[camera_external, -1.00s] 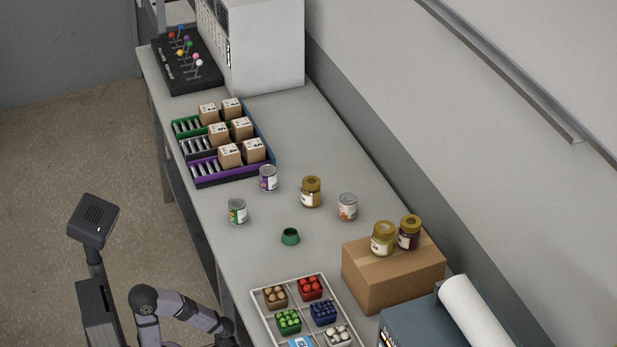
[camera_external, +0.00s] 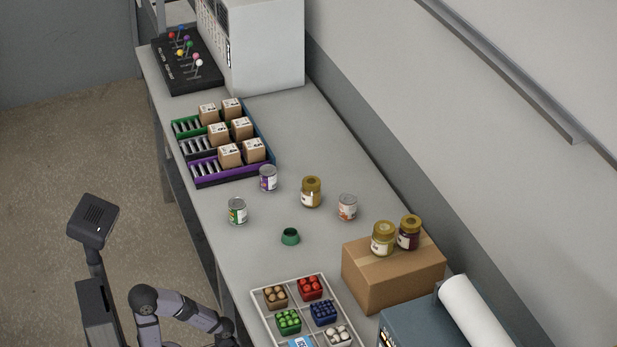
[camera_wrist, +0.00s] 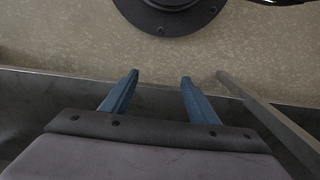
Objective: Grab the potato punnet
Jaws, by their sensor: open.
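The potato punnet (camera_external: 275,295), a small dark punnet of brown potatoes, sits in the far left compartment of a white divided tray (camera_external: 259,310). My gripper (camera_wrist: 160,82) shows in the wrist view with its two blue fingers apart and nothing between them. Below it there are the table's edge and the floor. In the external view my arm is at the bottom left, beside the table, and the gripper end is cut off at the lower edge. The punnet is not in the wrist view.
The tray also holds punnets of red (camera_external: 310,287), green (camera_external: 288,321), blue (camera_external: 323,312) and white (camera_external: 338,335) produce. A cardboard box (camera_external: 395,280) with two jars stands to the right.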

